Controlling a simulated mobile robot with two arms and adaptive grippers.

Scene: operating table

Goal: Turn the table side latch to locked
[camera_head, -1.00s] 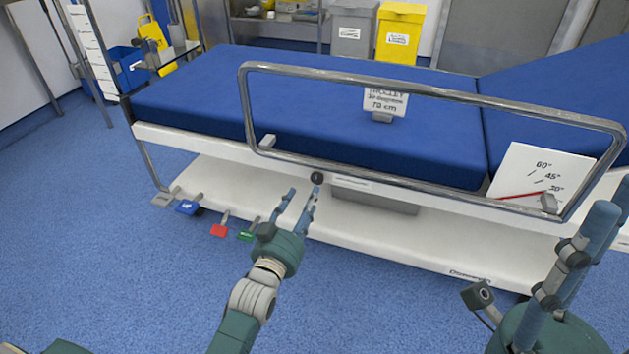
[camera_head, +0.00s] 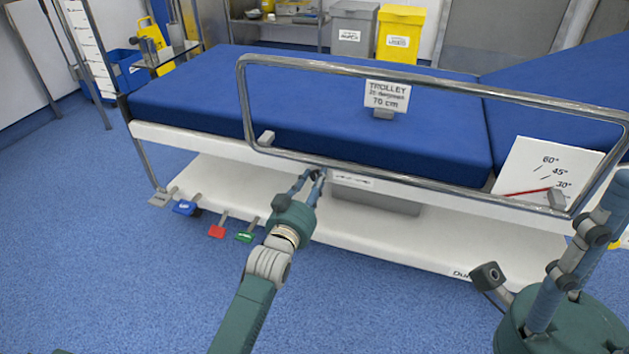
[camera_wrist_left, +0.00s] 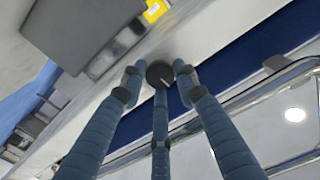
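The table side latch is a small dark round knob on the white side rail under the mattress; it shows in the left wrist view (camera_wrist_left: 160,73) with a thin pale mark on its face. My left gripper (camera_head: 315,176) reaches the rail, with its fingertips drawn in at the knob. In the left wrist view one finger stands on each side of the knob and a third is below it. They appear closed on it, though small gaps are hard to judge. My right gripper (camera_head: 555,240) is at the right edge, fingers apart and empty.
A metal side rail (camera_head: 430,85) stands along the blue operating table (camera_head: 330,115), above the knob. A grey box (camera_head: 375,200) hangs right of the knob. Red (camera_head: 217,231) and green (camera_head: 245,236) pedals lie left of my left gripper. The blue floor in front is clear.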

